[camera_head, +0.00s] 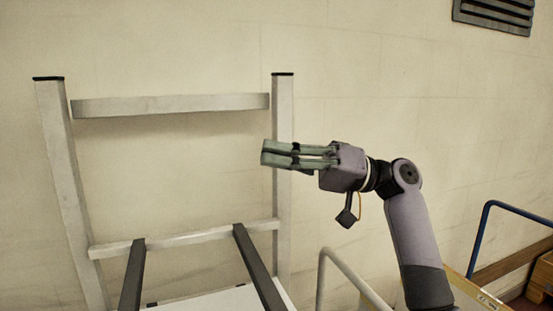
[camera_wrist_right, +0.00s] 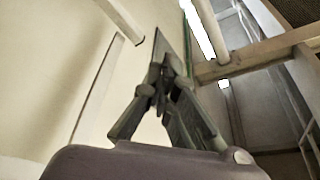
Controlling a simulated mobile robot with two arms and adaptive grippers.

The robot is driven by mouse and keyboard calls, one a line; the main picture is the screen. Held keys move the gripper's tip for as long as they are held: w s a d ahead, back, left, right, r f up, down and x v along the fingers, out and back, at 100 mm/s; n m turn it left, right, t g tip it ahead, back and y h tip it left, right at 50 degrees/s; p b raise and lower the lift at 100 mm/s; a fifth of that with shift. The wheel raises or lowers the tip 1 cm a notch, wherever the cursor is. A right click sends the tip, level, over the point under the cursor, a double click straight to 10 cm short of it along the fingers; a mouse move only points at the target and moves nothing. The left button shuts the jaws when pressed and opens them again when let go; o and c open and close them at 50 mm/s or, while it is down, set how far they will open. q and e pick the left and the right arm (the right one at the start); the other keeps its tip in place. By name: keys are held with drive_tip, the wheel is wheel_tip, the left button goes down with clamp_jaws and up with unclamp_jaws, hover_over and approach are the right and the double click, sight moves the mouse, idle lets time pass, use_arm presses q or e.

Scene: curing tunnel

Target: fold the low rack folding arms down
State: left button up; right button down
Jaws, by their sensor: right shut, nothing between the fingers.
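The low rack is a pale metal frame with two uprights, an upper crossbar (camera_head: 170,105) and a lower crossbar (camera_head: 185,239). Two dark folding arms, the left one (camera_head: 132,275) and the right one (camera_head: 258,268), run from the lower crossbar toward me and the bottom of the head view. Their near ends are cut off or hidden. My right gripper (camera_head: 265,153) is shut and empty, pointing left in front of the right upright (camera_head: 283,110), well above the right folding arm. In the right wrist view its fingers (camera_wrist_right: 158,45) are together. My left gripper is not in view.
A white panel (camera_head: 215,300) lies low between the folding arms. A pale bent rail (camera_head: 345,270) stands just right of the rack, below my right arm. A blue rail (camera_head: 500,207) and wooden crate (camera_head: 542,275) are at far right. A plain wall is behind.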

use_arm(q)
drive_tip(key=shift+f, duration=0.45)
use_arm(e)
drive_tip(key=shift+s+f, duration=0.2)
drive_tip(key=shift+d, duration=0.1)
drive_tip(key=v, duration=1.2)
drive_tip(key=shift+f, duration=0.15)
